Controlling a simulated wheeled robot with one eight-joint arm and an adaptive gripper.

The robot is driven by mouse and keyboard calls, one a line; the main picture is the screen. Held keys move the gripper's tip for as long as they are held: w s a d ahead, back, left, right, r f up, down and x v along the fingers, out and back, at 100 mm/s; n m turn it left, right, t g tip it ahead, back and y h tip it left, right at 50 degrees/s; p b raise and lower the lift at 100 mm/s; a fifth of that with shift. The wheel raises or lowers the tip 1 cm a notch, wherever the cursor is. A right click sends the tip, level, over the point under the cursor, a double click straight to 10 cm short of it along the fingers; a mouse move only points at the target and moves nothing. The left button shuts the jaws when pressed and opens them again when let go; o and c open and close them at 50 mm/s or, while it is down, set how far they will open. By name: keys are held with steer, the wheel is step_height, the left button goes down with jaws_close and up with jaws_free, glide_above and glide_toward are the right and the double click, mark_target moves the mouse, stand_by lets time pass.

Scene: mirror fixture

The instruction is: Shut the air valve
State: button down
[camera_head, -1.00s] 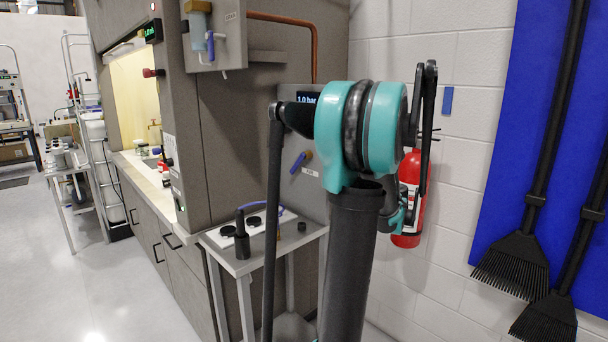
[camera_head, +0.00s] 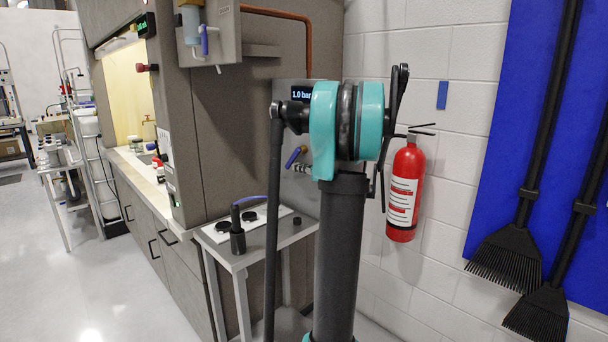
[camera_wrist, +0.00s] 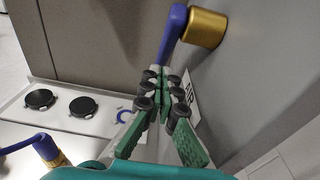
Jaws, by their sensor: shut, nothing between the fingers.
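The air valve has a blue lever (camera_wrist: 172,38) on a brass hub (camera_wrist: 205,28), set on a grey panel. In the wrist view the lever bends down from the hub toward my fingertips. My gripper (camera_wrist: 163,78) is shut and empty, its tips at the lever's lower end; I cannot tell whether they touch it. A white label is partly hidden behind the fingers. In the head view the blue lever (camera_head: 295,156) slants down to the left below a display (camera_head: 303,94) reading 1.0 bar. My arm hides most of the gripper there.
A second blue lever (camera_head: 204,40) is on the box above. A red fire extinguisher (camera_head: 405,190) hangs on the wall at right.

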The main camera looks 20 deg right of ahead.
steer(key=shift+w+r, duration=0.1)
steer(key=shift+w+a, duration=0.15)
steer(key=shift+w, duration=0.2)
stand_by(0.4)
